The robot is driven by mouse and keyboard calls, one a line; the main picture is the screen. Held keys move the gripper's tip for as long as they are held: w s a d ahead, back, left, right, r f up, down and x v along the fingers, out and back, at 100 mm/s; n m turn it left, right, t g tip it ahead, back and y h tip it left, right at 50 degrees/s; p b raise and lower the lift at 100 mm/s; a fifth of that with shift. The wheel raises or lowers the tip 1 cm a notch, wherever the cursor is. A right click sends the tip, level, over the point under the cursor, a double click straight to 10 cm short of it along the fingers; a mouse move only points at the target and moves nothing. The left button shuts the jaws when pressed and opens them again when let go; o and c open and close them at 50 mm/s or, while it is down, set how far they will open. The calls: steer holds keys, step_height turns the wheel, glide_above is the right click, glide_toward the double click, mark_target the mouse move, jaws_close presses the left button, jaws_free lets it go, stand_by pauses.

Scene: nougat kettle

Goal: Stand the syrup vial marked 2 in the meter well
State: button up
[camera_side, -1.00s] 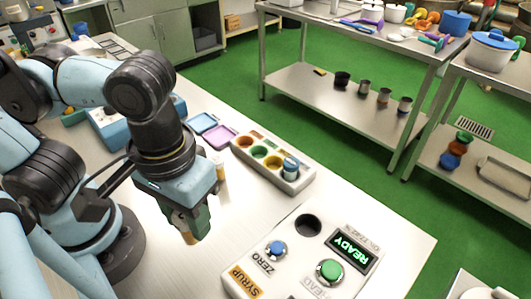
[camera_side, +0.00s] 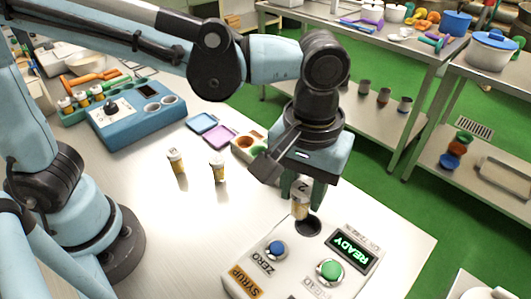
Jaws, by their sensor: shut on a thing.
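The syrup vial marked 2 (camera_side: 300,206), amber with a white cap, is upright in my gripper (camera_side: 301,190). My gripper points down and is shut on the vial near its cap. The meter (camera_side: 255,288) is a pale box with a dark round well (camera_side: 311,226) at its back edge. The vial's lower end overlaps the left rim of the well in the picture; it seems to hang just above, but I cannot tell the exact gap. The meter's display (camera_side: 355,251) reads READY.
Two more vials stand on the bench, one at the left (camera_side: 176,162) and one near the middle (camera_side: 218,169). A blue machine (camera_side: 130,120) stands at the back left.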

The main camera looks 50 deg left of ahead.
steer(key=shift+w+d+f, duration=0.1)
steer(key=shift+w+f, duration=0.3)
steer(key=shift+f, duration=0.75)
steer(key=shift+w+d+f, duration=0.1)
steer(key=shift+w+f, duration=0.35)
steer(key=shift+f, duration=0.75)
steer(key=shift+w+d+f, duration=0.1)
steer(key=shift+w+f, duration=0.3)
steer(key=shift+f, duration=0.75)
steer(key=shift+f, duration=0.65)
steer(key=o, duration=0.8)
steer(key=shift+c, duration=0.2)
step_height(320, 180, up, 11)
